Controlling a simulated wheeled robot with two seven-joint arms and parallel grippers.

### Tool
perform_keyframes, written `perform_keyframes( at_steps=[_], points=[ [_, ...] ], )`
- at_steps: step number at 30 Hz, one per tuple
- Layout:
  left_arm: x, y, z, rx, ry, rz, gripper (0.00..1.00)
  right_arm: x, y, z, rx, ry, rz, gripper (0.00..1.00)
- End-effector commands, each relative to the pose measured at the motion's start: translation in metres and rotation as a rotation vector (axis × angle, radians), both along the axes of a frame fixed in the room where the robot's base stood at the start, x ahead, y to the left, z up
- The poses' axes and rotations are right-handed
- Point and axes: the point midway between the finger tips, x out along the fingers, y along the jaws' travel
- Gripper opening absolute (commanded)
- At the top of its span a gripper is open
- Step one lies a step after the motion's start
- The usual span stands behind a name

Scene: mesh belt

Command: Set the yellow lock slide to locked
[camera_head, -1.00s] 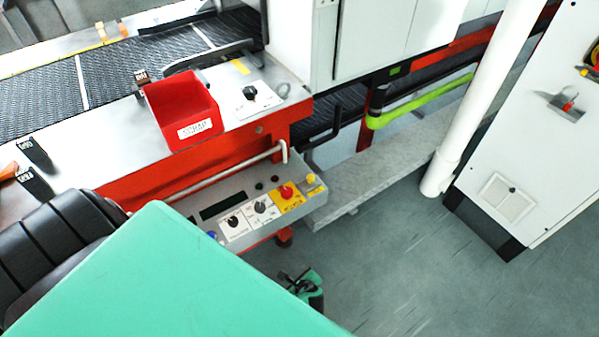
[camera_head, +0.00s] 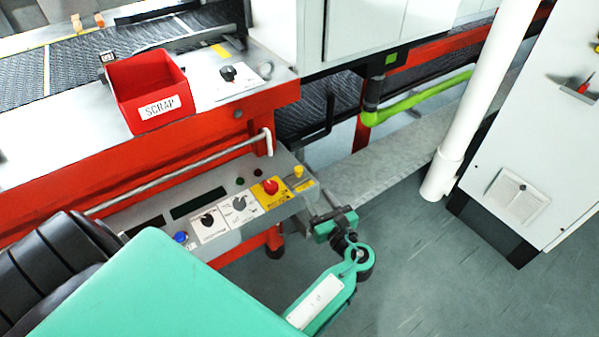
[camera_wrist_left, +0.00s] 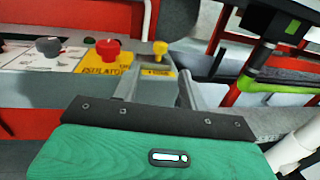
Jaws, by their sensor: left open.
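The yellow lock slide (camera_head: 299,171) is a small yellow knob on a yellow label at the right end of the grey control panel (camera_head: 222,238). It also shows in the left wrist view (camera_wrist_left: 160,48), standing just beyond the fingers. My left gripper (camera_head: 330,214) is in front of and to the right of the panel's right end. In the wrist view its two fingers (camera_wrist_left: 160,80) are apart and empty, with the yellow knob in line with the gap between them. I cannot tell the slide's setting from its small label. My right gripper is not in view.
A red knob (camera_head: 270,186) on a yellow plate and dark selector knobs (camera_head: 239,202) sit left of the slide. A handrail (camera_head: 180,177) runs behind the panel. A red scrap bin (camera_head: 150,92) stands above. Open floor (camera_head: 420,280) lies to the right.

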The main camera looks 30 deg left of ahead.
Motion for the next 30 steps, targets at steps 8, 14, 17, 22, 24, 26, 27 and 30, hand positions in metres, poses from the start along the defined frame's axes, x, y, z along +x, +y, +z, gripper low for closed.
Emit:
perform_keyframes(
  at_steps=[8,14,17,22,24,26,27,30],
  points=[
    [0.031,0.051,0.001,0.002,-0.001,0.000,0.43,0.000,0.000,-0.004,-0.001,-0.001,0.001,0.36],
    [0.051,0.083,0.000,0.001,-0.001,-0.001,0.43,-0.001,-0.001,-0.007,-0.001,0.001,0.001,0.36],
    [0.058,0.093,0.000,-0.001,-0.001,-0.002,0.43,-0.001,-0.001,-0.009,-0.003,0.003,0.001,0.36],
    [0.063,0.102,-0.001,-0.001,0.000,-0.002,0.43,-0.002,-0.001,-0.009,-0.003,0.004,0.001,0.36],
    [0.064,0.103,-0.001,-0.002,0.000,-0.003,0.43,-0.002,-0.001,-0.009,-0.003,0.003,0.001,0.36],
    [0.064,0.104,-0.001,-0.002,0.000,-0.003,0.43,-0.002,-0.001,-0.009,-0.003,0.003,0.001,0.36],
    [0.064,0.104,-0.001,-0.002,0.000,-0.003,0.43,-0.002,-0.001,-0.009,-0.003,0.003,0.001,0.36],
    [0.064,0.103,-0.001,-0.002,0.000,-0.003,0.43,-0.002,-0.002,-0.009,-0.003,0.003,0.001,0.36]
  ],
)
